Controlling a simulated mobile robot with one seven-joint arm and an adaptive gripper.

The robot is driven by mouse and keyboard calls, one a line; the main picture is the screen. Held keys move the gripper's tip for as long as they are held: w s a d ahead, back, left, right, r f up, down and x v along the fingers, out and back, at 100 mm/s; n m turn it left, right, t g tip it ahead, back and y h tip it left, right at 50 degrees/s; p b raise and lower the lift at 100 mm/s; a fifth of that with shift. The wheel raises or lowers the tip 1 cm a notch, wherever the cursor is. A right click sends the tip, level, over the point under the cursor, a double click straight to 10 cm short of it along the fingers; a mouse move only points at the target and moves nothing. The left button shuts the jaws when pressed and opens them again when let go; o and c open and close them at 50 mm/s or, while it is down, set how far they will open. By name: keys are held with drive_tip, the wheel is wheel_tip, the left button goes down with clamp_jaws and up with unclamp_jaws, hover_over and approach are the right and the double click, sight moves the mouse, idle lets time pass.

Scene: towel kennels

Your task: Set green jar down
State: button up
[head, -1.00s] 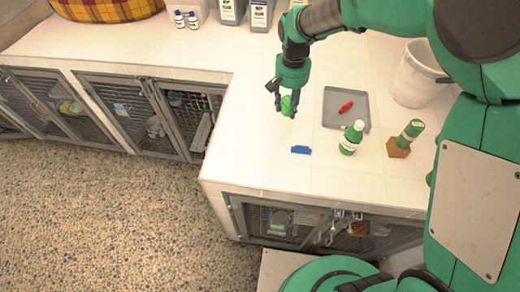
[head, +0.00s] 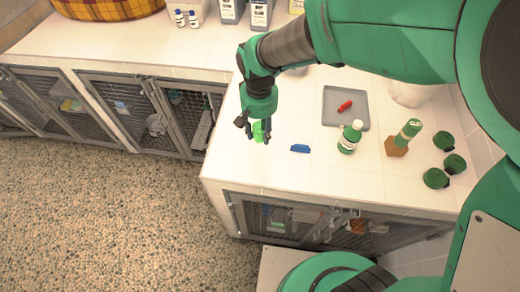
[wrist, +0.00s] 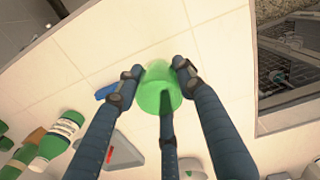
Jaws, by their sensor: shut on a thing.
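The green jar (head: 260,131) is between the fingers of my gripper (head: 258,133), near the left part of the white tiled counter (head: 225,165). In the wrist view my gripper (wrist: 158,82) has its dark fingers closed around the sides of the bright green, slightly see-through jar (wrist: 155,96). One finger crosses in front of the jar there. I cannot tell whether the jar's base touches the counter or hangs just above it.
A blue object (head: 300,149) lies right of the jar. Further right are a green bottle (head: 348,140), a grey tray (head: 333,119) with a red object (head: 345,105), a green-topped item on a brown block (head: 397,148) and dark green round pieces (head: 436,178). The counter's left edge is close.

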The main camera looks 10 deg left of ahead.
sight(260, 150)
drive_tip(key=shift+f, duration=2)
drive_tip(key=shift+f+b, duration=0.45)
drive_tip(key=shift+f, duration=1.55)
drive_tip(key=shift+f, duration=0.2)
drive_tip(key=o, duration=1.1)
drive_tip(key=shift+c, duration=0.2)
drive_tip(key=shift+r, duration=0.2)
